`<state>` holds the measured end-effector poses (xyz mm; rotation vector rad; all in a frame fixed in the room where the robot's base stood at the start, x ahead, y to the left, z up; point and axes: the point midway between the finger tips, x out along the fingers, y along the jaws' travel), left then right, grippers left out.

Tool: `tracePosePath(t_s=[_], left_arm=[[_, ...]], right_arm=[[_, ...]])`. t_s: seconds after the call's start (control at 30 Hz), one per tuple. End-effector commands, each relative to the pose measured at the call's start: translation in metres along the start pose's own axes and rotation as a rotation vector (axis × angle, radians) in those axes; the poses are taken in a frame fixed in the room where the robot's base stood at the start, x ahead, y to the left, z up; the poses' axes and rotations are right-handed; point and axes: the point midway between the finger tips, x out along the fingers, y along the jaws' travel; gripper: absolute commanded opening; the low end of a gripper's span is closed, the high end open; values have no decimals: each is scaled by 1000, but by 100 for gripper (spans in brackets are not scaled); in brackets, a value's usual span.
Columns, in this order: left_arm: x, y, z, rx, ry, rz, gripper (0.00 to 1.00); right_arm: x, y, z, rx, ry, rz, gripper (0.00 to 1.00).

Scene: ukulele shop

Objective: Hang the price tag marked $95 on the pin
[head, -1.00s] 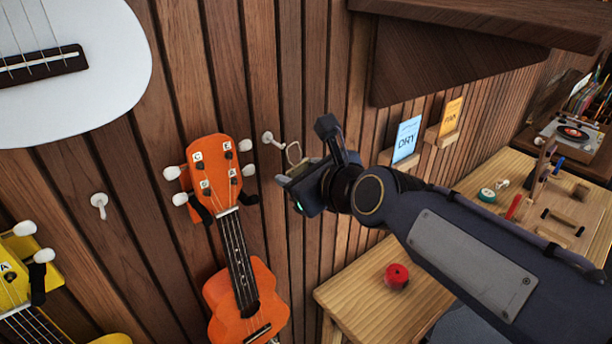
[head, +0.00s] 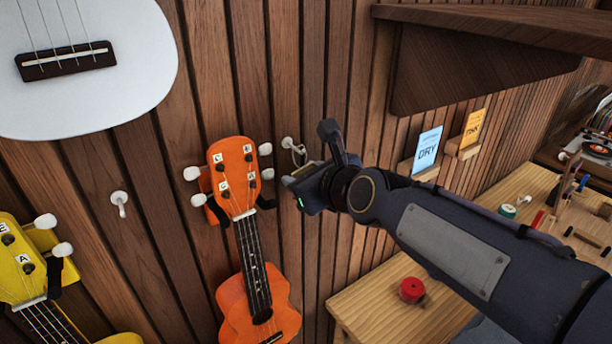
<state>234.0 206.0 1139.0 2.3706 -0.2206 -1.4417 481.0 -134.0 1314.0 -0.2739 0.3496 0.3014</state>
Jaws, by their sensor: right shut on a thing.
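A white pin (head: 289,143) sticks out of the wood wall, right of the orange ukulele's head. My right gripper (head: 294,180) is just below and right of this pin, shut on a tag. The tag's thin pale loop (head: 300,156) stands up above the jaws and meets the pin's end in the picture. I cannot tell whether the loop is around the pin or only in front of it. The tag's body and its price are hidden by the gripper. A second white pin (head: 120,202) is bare, further left. My left gripper is not in view.
The orange ukulele (head: 259,290) hangs close left of my right gripper. A yellow ukulele (head: 25,280) and a white one (head: 90,85) are further left. A dark shelf (head: 470,20) overhangs at upper right. A wooden bench (head: 375,305) with a red round item (head: 412,290) stands below.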

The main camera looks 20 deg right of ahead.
Motion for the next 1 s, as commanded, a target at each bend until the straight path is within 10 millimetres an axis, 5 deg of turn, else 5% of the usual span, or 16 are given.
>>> tracePosePath(t_s=[0.47,0.5,0.67,1.0], left_arm=[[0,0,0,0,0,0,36],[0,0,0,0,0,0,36],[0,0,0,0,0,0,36],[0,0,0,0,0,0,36]], right_arm=[[0,0,0,0,0,0,20],[0,0,0,0,0,0,43],[0,0,0,0,0,0,64],[-2,0,0,-1,0,0,66]])
